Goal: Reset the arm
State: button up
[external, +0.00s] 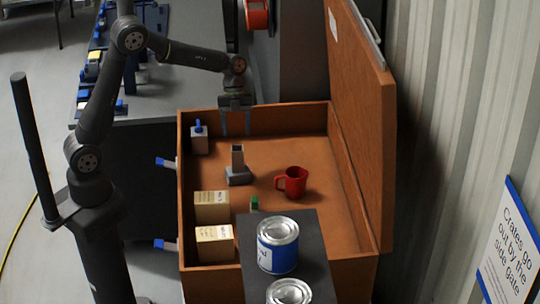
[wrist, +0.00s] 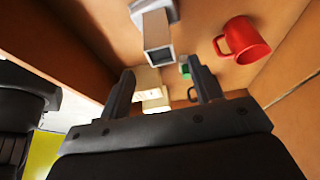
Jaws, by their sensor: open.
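My arm rises from its base at the left and reaches over the back of an open wooden crate (external: 262,120). My gripper (external: 235,130) points down at the crate's back wall side, above the floor of the crate. In the wrist view my gripper (wrist: 163,88) shows two dark fingers spread apart with nothing held between them. A grey upright block on a base (external: 238,170) stands in the crate in front of my gripper; it also shows beyond the fingers in the wrist view (wrist: 157,38).
Paint cans (external: 278,245) stand on a dark board at the front. The raised lid (external: 362,120) bounds the right side.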

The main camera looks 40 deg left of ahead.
aim_at(238, 150)
jog(key=x, duration=0.8)
jog(key=shift+s+f, duration=0.15)
jog(key=shift+f, duration=0.15)
jog(key=shift+d+r, duration=0.15)
jog(key=shift+r, duration=0.2)
notch_tip(238, 150, up, 3)
jog(key=shift+r, duration=0.2)
jog(key=s+d+r, duration=0.5)
jog(key=s+r, duration=0.2)
jog(key=s, duration=0.4)
jog(key=w+d+f+n+t, duration=0.2)
jog(key=w+n, duration=0.3)
jog(key=w, duration=0.4)
jog(key=w+d+f+n+t, duration=0.2)
jog(key=w+n, duration=0.3)
jog(key=w, duration=0.5)
jog(key=w+d+f+n+t, duration=0.2)
jog(key=w+n, duration=0.3)
jog(key=w, duration=0.4)
jog(key=shift+n+h, duration=0.3)
notch_tip(238, 150, down, 5)
jog(key=shift+d+f, duration=0.1)
jog(key=shift+f, duration=0.1)
